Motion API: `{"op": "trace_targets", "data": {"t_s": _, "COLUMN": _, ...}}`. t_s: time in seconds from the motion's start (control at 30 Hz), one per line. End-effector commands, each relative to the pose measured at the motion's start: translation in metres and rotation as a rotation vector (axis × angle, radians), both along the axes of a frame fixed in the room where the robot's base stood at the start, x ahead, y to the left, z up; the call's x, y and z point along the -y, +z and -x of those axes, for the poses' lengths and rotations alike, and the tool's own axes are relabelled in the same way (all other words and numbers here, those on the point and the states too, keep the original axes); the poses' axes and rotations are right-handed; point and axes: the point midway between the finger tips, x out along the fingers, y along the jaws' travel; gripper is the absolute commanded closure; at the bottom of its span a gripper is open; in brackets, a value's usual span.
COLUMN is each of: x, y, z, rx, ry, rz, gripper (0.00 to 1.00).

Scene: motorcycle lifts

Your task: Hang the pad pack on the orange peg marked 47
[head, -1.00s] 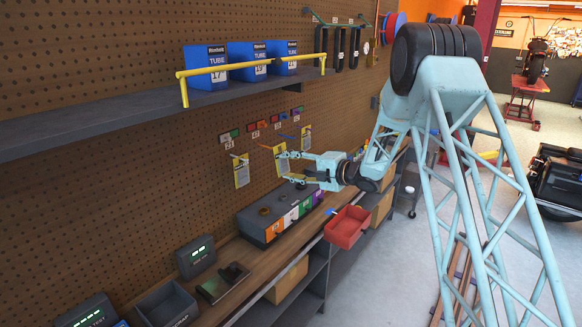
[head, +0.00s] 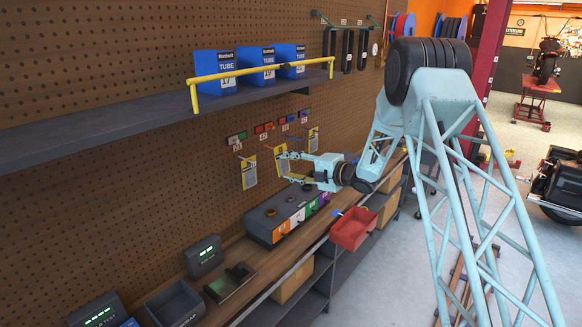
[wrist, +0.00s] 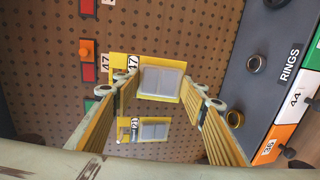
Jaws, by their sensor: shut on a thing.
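The pad pack (wrist: 162,82) is a yellow card marked 47 with a grey pad block. My gripper (wrist: 160,95) is shut on it, one finger on each side. In the head view the held pack (head: 281,160) is upright in front of the pegboard, at the tips of my gripper (head: 286,164). The pack appears apart from this peg.
Another yellow pack (wrist: 143,130), marked 21, hangs beside the held one. Yellow packs hang to the left (head: 249,172) and right (head: 313,140) in the head view. A ring box (head: 262,228) stands below, with a red bin (head: 352,230) beside it. A shelf (head: 150,118) juts out above left.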

Motion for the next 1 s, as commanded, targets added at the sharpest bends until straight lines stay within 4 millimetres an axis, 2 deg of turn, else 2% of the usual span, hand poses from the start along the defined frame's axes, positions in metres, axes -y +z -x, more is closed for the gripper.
{"op": "trace_targets", "data": {"t_s": 0.5, "x": -0.016, "y": 0.001, "z": -0.011, "rx": 0.0, "ry": 0.001, "rz": -0.001, "gripper": 0.73}}
{"op": "trace_targets", "data": {"t_s": 1.0, "x": -0.024, "y": -0.009, "z": -0.017, "rx": 0.001, "ry": 0.0, "rz": 0.0, "gripper": 0.73}}
